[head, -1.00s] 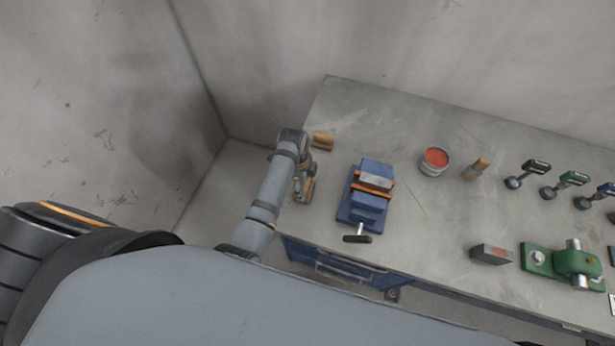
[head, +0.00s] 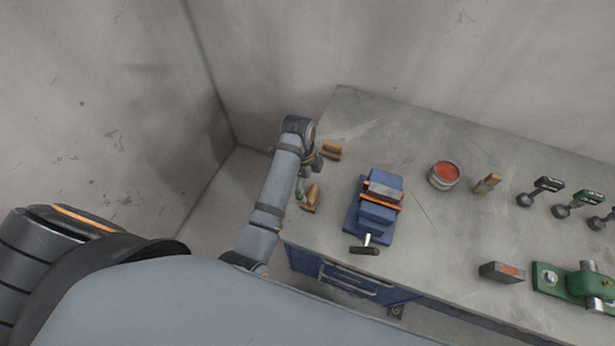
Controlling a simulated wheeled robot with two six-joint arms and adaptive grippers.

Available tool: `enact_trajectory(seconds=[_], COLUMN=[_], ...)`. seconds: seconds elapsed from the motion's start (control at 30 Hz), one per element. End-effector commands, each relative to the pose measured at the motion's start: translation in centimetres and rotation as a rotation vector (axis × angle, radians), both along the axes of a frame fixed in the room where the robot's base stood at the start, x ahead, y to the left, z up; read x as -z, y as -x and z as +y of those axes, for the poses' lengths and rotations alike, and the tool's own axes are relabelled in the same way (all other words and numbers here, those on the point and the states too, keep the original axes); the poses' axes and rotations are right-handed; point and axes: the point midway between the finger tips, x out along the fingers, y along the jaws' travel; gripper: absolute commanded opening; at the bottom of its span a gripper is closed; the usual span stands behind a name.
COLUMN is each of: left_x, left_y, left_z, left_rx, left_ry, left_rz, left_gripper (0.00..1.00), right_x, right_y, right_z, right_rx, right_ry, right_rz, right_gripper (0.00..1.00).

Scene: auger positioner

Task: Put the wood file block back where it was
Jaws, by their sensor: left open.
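A small wooden block (head: 312,198) stands near the left edge of the grey workbench, in the head view. A second wooden block (head: 331,150) lies farther back by the same edge, and a third wooden piece (head: 487,183) stands to the right of the red-filled can. I cannot tell for sure which is the wood file block. My left gripper (head: 304,191) is open, just left of the nearer block. Its fingers are small and partly hidden by my arm; I cannot tell whether they touch the block. My right gripper is out of view.
A blue vise (head: 379,213) with a black-handled screw stands right of my left gripper. The bench middle is clear.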

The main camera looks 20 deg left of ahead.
Motion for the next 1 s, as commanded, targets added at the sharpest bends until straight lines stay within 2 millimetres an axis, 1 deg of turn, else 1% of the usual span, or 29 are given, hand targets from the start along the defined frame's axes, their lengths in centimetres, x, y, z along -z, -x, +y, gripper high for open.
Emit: enact_trajectory(seconds=[0.03,0.13,0.2,0.3,0.4,0.87,1.0], left_x=[-0.9,-3.0,-4.6,-5.4,-5.6,-5.6,-5.6], left_y=[-0.1,-0.1,-0.1,0.0,0.0,0.0,0.0], left_z=[0.1,0.4,0.5,0.6,0.7,0.7,0.7], left_rx=[-0.001,-0.001,0.001,0.0,0.0,0.0,0.0], left_ry=[0.001,0.001,0.0,0.001,0.001,0.001,0.001], left_rz=[-0.007,-0.005,-0.002,0.0,0.001,0.001,0.001], left_gripper=[0.88,0.88,0.88,0.88,0.88,0.88,0.88], right_x=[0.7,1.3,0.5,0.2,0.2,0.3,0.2], right_y=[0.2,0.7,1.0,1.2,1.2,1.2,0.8], right_z=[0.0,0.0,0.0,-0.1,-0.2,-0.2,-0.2], right_rx=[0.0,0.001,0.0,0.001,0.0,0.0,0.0], right_ry=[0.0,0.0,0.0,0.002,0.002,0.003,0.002], right_rz=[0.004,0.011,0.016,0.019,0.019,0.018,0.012], right_gripper=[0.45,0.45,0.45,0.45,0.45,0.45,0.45])
